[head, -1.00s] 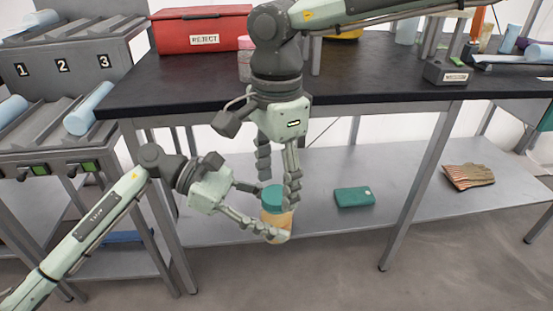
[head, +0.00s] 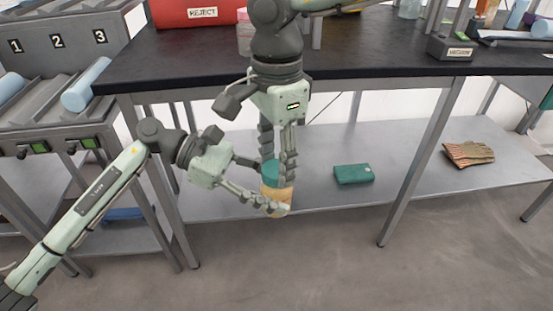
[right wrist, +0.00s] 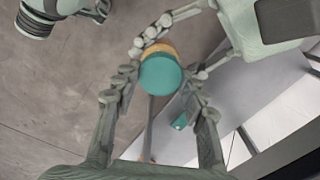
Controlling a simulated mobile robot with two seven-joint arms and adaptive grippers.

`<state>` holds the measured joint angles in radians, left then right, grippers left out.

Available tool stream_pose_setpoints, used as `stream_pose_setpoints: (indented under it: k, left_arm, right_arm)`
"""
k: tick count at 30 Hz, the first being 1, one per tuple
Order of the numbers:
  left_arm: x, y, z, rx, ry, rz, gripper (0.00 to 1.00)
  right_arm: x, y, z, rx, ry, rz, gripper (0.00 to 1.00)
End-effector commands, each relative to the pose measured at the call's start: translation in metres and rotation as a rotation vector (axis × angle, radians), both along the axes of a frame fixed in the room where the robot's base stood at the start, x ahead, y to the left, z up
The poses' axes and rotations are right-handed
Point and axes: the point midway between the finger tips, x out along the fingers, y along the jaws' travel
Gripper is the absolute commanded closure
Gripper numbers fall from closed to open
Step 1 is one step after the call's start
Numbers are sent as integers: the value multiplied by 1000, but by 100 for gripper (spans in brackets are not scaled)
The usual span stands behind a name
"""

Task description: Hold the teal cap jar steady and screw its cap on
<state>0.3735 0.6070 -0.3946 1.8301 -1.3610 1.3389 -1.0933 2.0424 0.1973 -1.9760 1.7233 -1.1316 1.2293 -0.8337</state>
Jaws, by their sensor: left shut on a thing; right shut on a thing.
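The teal cap jar (head: 277,201) has an amber body and hangs upright in the air in front of the table. Its teal cap (head: 271,174) sits at the top of the body; it also shows from above in the right wrist view (right wrist: 161,76). I cannot tell how tightly it is seated. My left gripper (head: 273,188) is shut on the jar body from the left side. My right gripper (head: 277,168) points straight down and is shut on the cap, with fingers on both sides. Fingers hide part of the cap and jar.
A black-topped table (head: 350,78) stands behind, with a lower shelf (head: 320,195). A teal box (head: 354,174) and striped gloves (head: 468,154) lie on that shelf. A red reject bin (head: 170,14) is on top. A numbered rack (head: 60,70) stands at left. The floor in front is clear.

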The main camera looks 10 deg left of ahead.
Motion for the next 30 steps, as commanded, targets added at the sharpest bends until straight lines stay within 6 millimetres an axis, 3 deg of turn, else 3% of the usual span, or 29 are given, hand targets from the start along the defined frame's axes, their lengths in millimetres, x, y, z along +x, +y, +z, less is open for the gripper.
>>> stream_pose_setpoints:
  k: [5,12,15,20,21,26,30]
  left_arm:
    - [0,0,1,-1,-1,0,100]
    - [0,0,1,-1,-1,0,100]
    - [0,0,1,-1,-1,0,100]
    - [0,0,0,-1,-1,0,100]
    - [0,0,0,-1,-1,0,100]
    - [0,0,1,-1,-1,0,100]
    - [0,0,1,-1,-1,0,100]
  right_arm:
    - [0,0,0,1,2,-242,93]
    - [0,0,-1,-1,2,-822,93]
    - [0,0,-1,-1,3,-992,93]
    - [0,0,0,-1,2,-990,93]
    - [0,0,-1,-1,2,-989,53]
    - [0,0,-1,-1,0,-988,34]
    - [0,0,-1,-1,0,-987,34]
